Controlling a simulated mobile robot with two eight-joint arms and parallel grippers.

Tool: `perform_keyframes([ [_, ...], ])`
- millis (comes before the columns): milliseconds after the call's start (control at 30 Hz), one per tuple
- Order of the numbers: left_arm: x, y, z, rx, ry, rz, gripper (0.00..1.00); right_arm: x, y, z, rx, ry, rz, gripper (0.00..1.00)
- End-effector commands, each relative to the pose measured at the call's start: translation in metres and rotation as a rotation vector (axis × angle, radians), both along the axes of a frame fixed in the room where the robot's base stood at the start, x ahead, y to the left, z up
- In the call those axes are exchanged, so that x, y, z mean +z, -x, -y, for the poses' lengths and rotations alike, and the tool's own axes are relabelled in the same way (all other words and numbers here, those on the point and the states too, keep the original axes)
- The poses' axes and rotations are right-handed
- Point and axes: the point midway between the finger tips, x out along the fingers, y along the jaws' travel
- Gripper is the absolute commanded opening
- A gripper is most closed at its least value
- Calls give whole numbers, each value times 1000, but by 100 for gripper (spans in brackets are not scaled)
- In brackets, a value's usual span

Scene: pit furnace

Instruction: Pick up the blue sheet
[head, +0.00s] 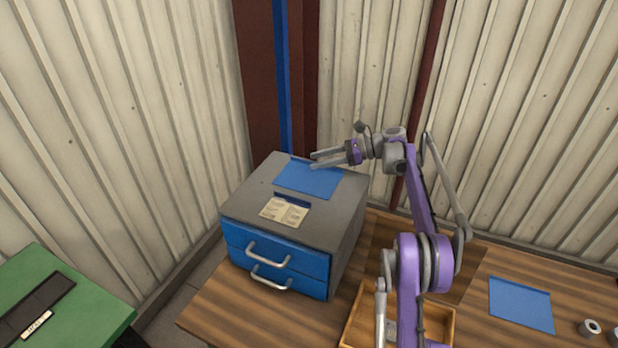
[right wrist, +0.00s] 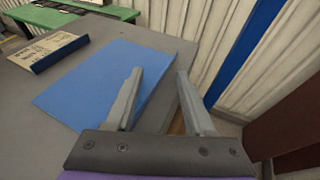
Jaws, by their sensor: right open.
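A flat blue sheet (head: 308,180) lies on the grey top of the drawer cabinet; it also shows in the right wrist view (right wrist: 95,80). A second blue sheet (head: 520,304) lies on the wooden table at the right. My right gripper (head: 313,160) is open and empty by the far right part of the cabinet's sheet. In the right wrist view, one finger overlaps the sheet and the other (right wrist: 160,72) finger lies past the cabinet edge. I cannot tell whether they touch it. My left gripper is not in view.
A wooden tray (head: 362,318) stands on the wooden table (head: 220,310). A green table (head: 85,295) is at left. Corrugated walls and a column stand close behind the cabinet.

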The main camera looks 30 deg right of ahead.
Motion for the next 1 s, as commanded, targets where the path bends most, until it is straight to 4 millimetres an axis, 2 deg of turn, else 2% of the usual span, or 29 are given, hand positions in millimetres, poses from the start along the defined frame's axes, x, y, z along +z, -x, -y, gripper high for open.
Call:
perform_keyframes([
  [100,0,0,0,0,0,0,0,-2,-4,-9,-1,0,0,54],
  [300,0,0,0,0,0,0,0,-3,-5,-8,-2,0,1,52],
  [600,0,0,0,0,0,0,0,-3,-4,-8,-1,1,0,0],
  [1000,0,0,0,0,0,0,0,-3,-4,-8,-1,1,0,0],
])
